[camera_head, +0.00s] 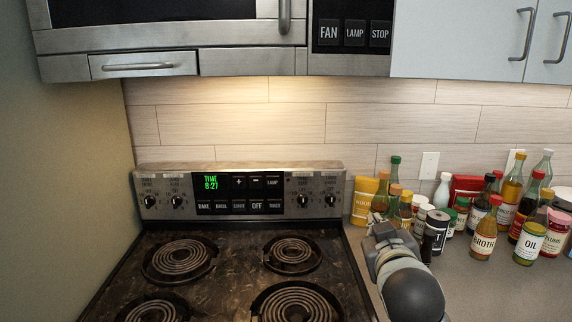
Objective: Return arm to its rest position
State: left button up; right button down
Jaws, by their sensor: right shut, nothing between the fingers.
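My right gripper (381,234) shows at the lower right of the head view, over the counter just right of the stove. Its fingers point away toward the backsplash and are mostly hidden behind its own wrist and body. It is shut with nothing held. The bottles and jars stand right beside it and behind it; I cannot tell whether it touches any of them. My left gripper is not in view.
The coil stove (225,257) fills the lower middle, with a knob panel behind it. Bottles and jars, including an oil jar (529,244), crowd the counter (480,290) at right. A microwave (170,35) and white cabinets (455,40) hang above.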

jog(key=s+d+f+g+y, duration=0.1)
jog(key=s+f+g, duration=0.15)
jog(key=f, duration=0.55)
jog(key=s+f+g, duration=0.1)
jog(key=s+f, duration=0.3)
jog(key=f, duration=0.4)
jog(key=s+d+f+g+y, duration=0.1)
jog(key=s+f+g, duration=0.3)
jog(key=s+f, duration=0.8)
jog(key=s+d+f+g, duration=0.1)
jog(key=s+f+g, duration=0.55)
jog(key=s, duration=0.85)
notch_tip(320, 180, down, 27)
jog(key=s, duration=0.1)
jog(key=s+d+f, duration=0.2)
jog(key=s+f, duration=1.5)
jog(key=shift+s+d, duration=0.15)
jog(key=shift+d, duration=0.15)
